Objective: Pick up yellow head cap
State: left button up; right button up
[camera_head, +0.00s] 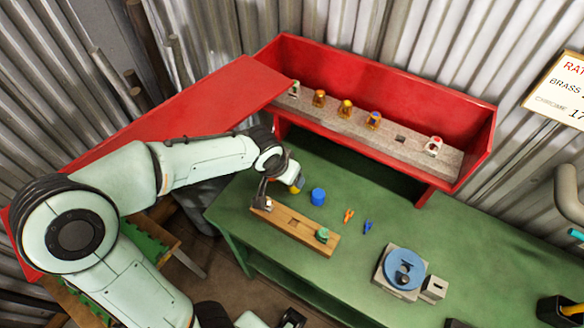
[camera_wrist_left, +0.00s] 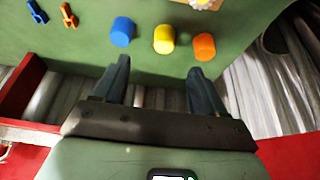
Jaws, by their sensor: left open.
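The yellow head cap (camera_wrist_left: 164,40) lies on the green bench between a blue cap (camera_wrist_left: 122,32) and an orange cap (camera_wrist_left: 204,46) in the left wrist view. In the head view, part of the yellow cap (camera_head: 298,187) shows beside my left wrist, next to the blue cap (camera_head: 318,196); the orange cap is hidden there. My left gripper (camera_wrist_left: 158,78) is open and empty. In the wrist picture its two fingers sit below the yellow cap, one to each side, with the cap apart from them. A dark-ended part of my body shows at the head view's bottom edge, cut off.
A wooden block (camera_head: 290,222) with a green-topped part (camera_head: 322,235) lies near the bench's front edge. Orange (camera_head: 348,215) and blue (camera_head: 367,227) clips lie right of it. A red shelf (camera_head: 470,160) with several valve parts stands behind. A blue round fixture (camera_head: 404,268) is at right.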

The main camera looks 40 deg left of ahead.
pick_arm(q)
jog(key=x, duration=0.7)
jog(key=shift+w+a+b, duration=0.25)
jog(key=shift+a+b, duration=0.15)
jog(key=x, duration=0.5)
jog(key=shift+w+a+f, duration=0.15)
jog(key=shift+w+f, duration=0.15)
jog(key=shift+w, duration=0.05)
jog(key=c, duration=1)
